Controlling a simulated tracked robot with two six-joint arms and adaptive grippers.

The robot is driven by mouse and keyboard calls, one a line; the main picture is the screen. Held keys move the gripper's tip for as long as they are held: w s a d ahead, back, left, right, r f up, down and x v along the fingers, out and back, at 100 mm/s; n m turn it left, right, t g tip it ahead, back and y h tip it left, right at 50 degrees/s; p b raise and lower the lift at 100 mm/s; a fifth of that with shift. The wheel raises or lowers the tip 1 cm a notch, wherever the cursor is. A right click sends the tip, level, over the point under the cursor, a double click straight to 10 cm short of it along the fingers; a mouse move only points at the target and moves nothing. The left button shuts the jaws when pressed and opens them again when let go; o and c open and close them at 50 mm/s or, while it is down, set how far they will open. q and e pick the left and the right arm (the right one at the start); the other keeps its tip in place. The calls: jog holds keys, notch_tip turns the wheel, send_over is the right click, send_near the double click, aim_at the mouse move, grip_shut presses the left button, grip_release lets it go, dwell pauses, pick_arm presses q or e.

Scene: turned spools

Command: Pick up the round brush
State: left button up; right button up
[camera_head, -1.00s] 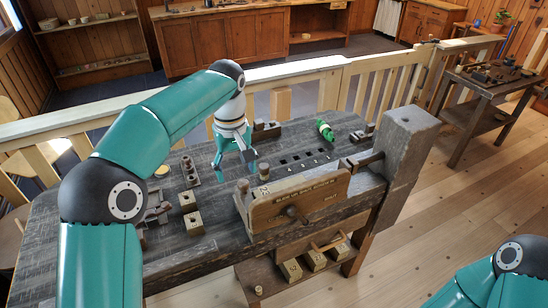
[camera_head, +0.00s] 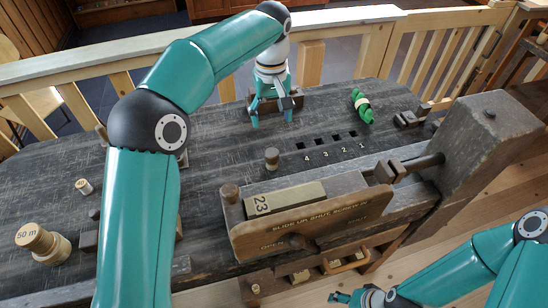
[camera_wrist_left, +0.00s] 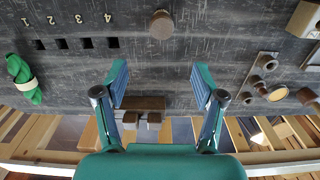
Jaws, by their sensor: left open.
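I cannot clearly pick out a round brush in either view. My left gripper (camera_head: 271,120) is open and empty, pointing down over the back of the dark workbench (camera_head: 225,140). In the left wrist view its fingers (camera_wrist_left: 160,85) are spread apart, with a brown block with two small knobs (camera_wrist_left: 143,103) beyond them. A short round wooden peg (camera_head: 272,160) stands in front of the gripper; it also shows in the left wrist view (camera_wrist_left: 162,25). My right gripper (camera_head: 350,297) is low at the bottom edge, partly cut off, away from the bench; its opening is unclear.
A green bundle with a pale band (camera_head: 362,106) lies right of numbered square holes (camera_head: 335,138). A vise with a lettered board (camera_head: 300,222) and wooden block (camera_head: 285,198) fills the front. A wooden weight marked 50 m (camera_head: 42,241) stands left. A railing (camera_head: 120,82) runs behind.

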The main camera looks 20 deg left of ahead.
aim_at(271, 150)
pick_arm(q)
notch_tip(271, 150, down, 10)
jog(key=shift+s+a+f, duration=0.1)
jog(key=shift+s+a, duration=0.05)
jog(key=shift+s+d+f+p, duration=0.1)
jog(key=shift+d+f+p, duration=0.1)
jog(key=shift+f, duration=1.2)
jog(key=shift+s+d+f+p, duration=0.1)
jog(key=shift+f+p, duration=0.05)
jog(key=shift+f, duration=1.25)
jog(key=c, duration=1.2)
